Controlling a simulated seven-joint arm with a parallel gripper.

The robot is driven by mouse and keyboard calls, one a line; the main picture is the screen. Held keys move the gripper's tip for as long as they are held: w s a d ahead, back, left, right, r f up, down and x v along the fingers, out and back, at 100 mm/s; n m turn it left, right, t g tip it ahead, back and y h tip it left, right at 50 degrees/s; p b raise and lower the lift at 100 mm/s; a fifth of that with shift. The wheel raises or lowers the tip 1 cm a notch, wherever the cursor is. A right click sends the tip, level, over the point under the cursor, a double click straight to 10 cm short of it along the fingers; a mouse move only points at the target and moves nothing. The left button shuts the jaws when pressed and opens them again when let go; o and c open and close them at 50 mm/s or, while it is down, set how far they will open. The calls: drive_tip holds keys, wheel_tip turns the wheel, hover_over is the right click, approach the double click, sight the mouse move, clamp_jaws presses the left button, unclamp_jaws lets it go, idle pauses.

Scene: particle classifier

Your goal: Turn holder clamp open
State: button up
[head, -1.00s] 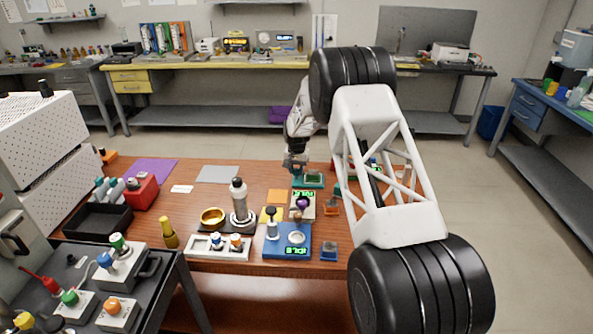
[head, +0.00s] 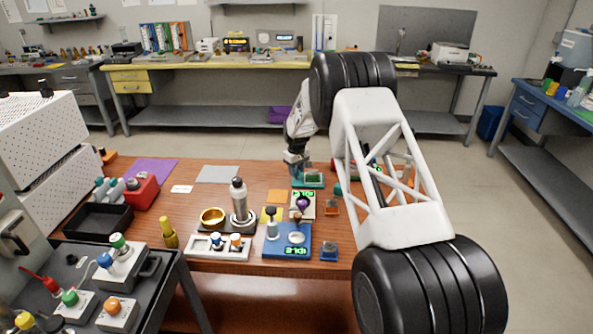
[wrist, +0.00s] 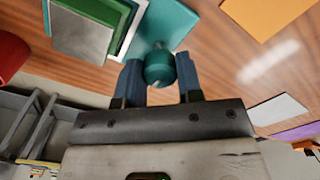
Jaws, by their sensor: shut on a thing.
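The teal holder (head: 318,184) stands on the far part of the wooden table, with a green and grey plate in it. In the wrist view the holder (wrist: 182,22) is at the top, with the plate (wrist: 88,28) left of its bare teal part. A round teal clamp knob (wrist: 160,67) sits at the holder's edge. My gripper (wrist: 161,72) is shut on this knob, one blue finger on each side. In the head view my gripper (head: 296,170) is just left of the holder, and the knob cannot be made out there.
A device with a green display and purple knob (head: 302,203) stands in front of the holder. A blue device (head: 287,245) is nearer. A red object (wrist: 12,57) is at the left in the wrist view. Bare table lies around an orange mat (wrist: 262,12).

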drive_tip(key=shift+w+r+n, duration=0.1)
drive_tip(key=shift+n, duration=0.4)
drive_tip(key=o, duration=0.9)
drive_tip(key=shift+r, duration=3.85)
